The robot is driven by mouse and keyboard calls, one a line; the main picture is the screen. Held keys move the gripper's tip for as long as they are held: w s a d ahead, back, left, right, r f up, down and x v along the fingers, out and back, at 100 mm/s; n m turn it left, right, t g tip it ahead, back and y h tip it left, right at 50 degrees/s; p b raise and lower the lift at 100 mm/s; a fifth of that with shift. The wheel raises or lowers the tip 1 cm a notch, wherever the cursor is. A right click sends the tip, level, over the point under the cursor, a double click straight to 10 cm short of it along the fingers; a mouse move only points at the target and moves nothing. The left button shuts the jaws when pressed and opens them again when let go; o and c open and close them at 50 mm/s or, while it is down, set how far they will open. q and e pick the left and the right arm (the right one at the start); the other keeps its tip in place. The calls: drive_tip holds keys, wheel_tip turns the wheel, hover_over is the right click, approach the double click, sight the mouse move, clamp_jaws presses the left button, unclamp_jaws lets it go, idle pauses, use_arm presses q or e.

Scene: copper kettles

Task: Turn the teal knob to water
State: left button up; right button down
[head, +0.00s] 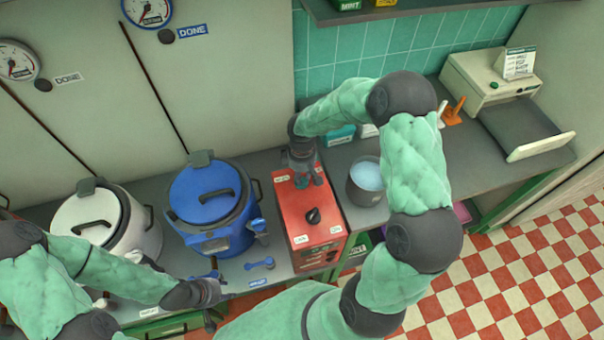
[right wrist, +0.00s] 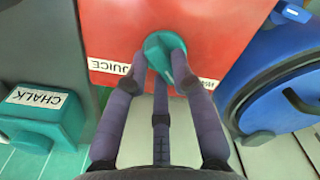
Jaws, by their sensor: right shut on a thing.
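The red box (head: 296,205) stands on the counter with a teal knob (right wrist: 163,50) on its top face. In the right wrist view the knob's narrow part points down and right, between my fingers. A JUICE label (right wrist: 115,68) lies left of the knob; another label (right wrist: 208,83) on the right is mostly hidden by a finger and unreadable. My right gripper (head: 302,180) is shut on the teal knob; its fingers also show in the right wrist view (right wrist: 165,85). My left gripper (head: 212,292) is over the counter's front edge, its fingers unclear.
A black knob (head: 313,216) is on the same red box. A blue pot (head: 212,205) and a white pot (head: 105,220) stand to its left. A grey bucket (head: 366,182) stands to its right. A blue spoon-like tool (head: 260,263) lies in front.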

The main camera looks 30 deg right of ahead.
idle(0.4)
drive_tip(key=c, duration=1)
unclamp_jaws()
drive_tip(key=shift+c, duration=0.2)
wheel_tip(320, 180, up, 12)
